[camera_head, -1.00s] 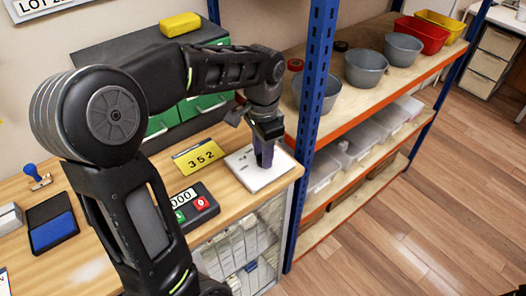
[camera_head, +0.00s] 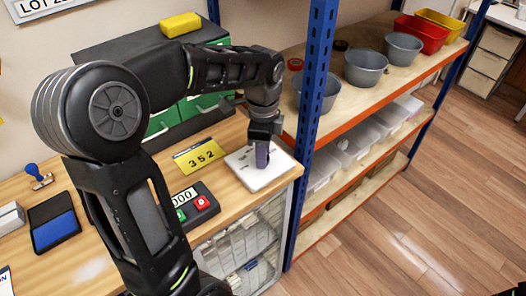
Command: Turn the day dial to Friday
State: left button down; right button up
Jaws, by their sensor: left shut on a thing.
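The day dial's white square plate (camera_head: 275,178) lies at the right end of the wooden counter. Small dark marks show on it, too small to read. My left gripper (camera_head: 262,160) points down over the middle of the plate, its fingers shut on the dial's knob, which is mostly hidden by the fingers. Which day the dial points to cannot be told.
A yellow card reading 352 (camera_head: 199,156) and a counter box with a red button (camera_head: 202,202) stand left of the plate. A blue shelf post (camera_head: 315,110) rises close on the right. An ink pad (camera_head: 53,222) lies at the left.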

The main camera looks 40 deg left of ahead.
dwell(0.3)
pick_arm(q)
jog(key=c, duration=1.1)
grip_release()
jog(key=shift+o, duration=0.2)
jog(key=shift+r, duration=0.1)
notch_tip(320, 180, up, 8)
jog(key=shift+f, duration=0.15)
